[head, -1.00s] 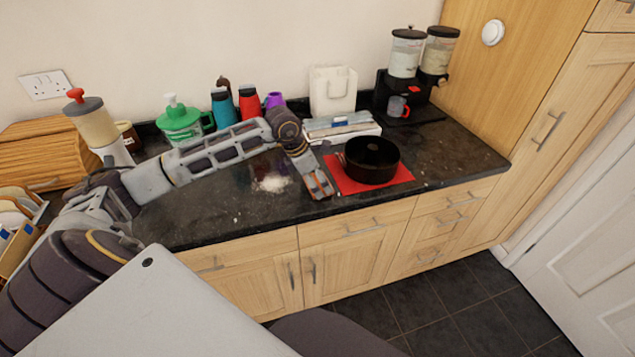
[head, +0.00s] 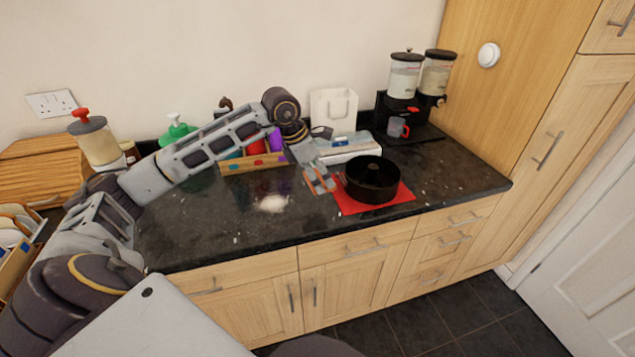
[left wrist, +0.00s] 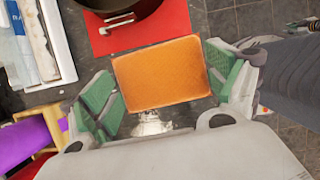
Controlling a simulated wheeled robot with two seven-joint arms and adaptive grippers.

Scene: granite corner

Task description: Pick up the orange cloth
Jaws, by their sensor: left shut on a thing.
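The orange cloth (left wrist: 162,75) is a flat, folded rectangle between the green-padded fingers of my left gripper (left wrist: 168,95) in the left wrist view. The gripper is shut on it. In the head view my left gripper (head: 319,181) is above the counter, just left of the black pan, and only a little orange shows between its fingers. Beyond the cloth in the left wrist view lie the red mat and the pan. My right gripper is not in view.
The black ring pan (head: 371,180) stands on a red mat (head: 392,203) close to the gripper's right. A wooden box of bottles (head: 254,163) and a white tray (head: 345,150) are behind. The counter's front left is clear.

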